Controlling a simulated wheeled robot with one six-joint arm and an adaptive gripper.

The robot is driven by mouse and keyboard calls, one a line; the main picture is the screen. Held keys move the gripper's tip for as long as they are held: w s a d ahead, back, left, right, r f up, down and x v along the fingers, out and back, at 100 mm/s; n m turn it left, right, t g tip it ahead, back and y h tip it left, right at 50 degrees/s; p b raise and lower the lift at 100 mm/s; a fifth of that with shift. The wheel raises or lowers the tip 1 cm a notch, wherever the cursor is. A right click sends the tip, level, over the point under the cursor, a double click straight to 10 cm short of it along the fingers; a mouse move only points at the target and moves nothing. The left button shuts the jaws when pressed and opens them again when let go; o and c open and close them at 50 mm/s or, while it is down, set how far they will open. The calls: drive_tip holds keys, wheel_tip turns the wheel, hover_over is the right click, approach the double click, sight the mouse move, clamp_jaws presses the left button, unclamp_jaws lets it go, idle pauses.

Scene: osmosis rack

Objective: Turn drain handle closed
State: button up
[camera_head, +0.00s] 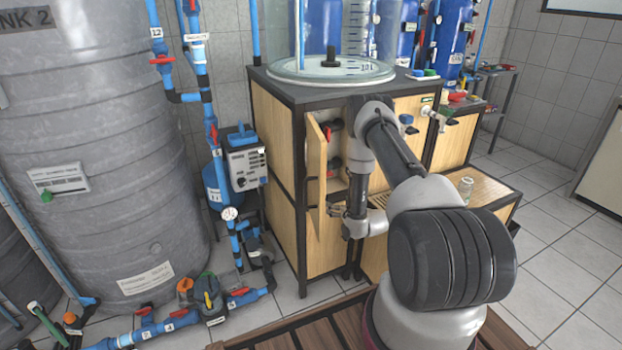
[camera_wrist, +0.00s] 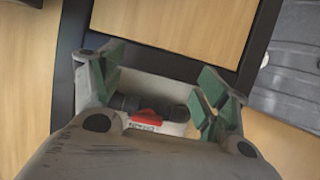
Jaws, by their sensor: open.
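A red handle (camera_wrist: 147,116) lies between the jaws in the wrist view, on a dark pipe fitting (camera_wrist: 125,102) in front of a pale panel. It lies nearly level across the picture; a small label at it is too small to read. My gripper (camera_wrist: 158,82) is open, with green pads on both sides of the handle and a visible gap to each. I cannot tell how far the fingertips are from it in depth. Red handles show in the open cabinet, an upper one (camera_head: 327,133) and a lower one (camera_head: 333,165).
An open wooden cabinet door (camera_head: 316,190) stands just left of my arm. A dark cabinet frame (camera_wrist: 160,60) borders the opening in the wrist view. A large grey tank (camera_head: 90,150) and blue piping (camera_head: 195,318) fill the left. Tiled floor (camera_head: 550,250) is free at right.

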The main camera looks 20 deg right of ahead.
sight(328, 176)
wheel_tip(328, 176, up, 8)
drive_tip(key=w+t, duration=0.3)
drive_tip(key=t, duration=0.1)
drive_tip(key=w, duration=0.5)
drive_tip(key=w+a, duration=0.1)
drive_tip(key=w, duration=0.1)
drive_tip(key=shift+w+r, duration=0.2)
drive_tip(key=shift+r, duration=0.2)
drive_tip(key=c, duration=1)
